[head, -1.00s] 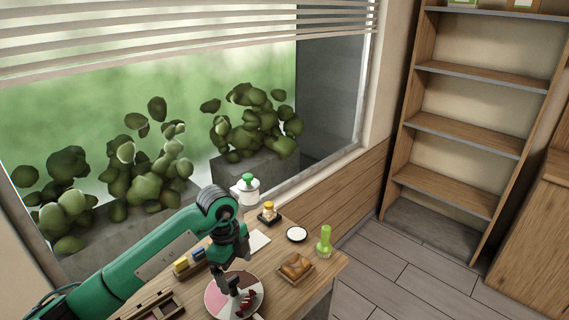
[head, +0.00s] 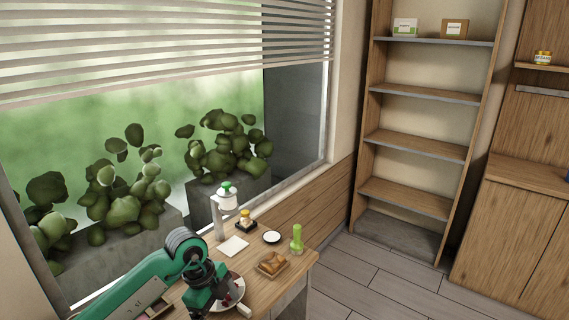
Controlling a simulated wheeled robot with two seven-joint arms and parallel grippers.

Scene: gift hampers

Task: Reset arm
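My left arm comes in from the lower left in the head view, its green links bent over the table. My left gripper (head: 226,309) is low at the front, beside and partly over a round plate (head: 238,290) with dark red bits on it. I cannot make out whether its fingers are apart or closed. My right gripper is not in view.
The wooden table (head: 290,266) holds a green bottle (head: 297,239), a wooden tray of brown food (head: 272,264), a white dish (head: 271,237), a small yellow-topped jar (head: 245,221) and a white paper (head: 233,246). Shelves (head: 415,148) stand beyond; the floor (head: 385,278) between is clear.

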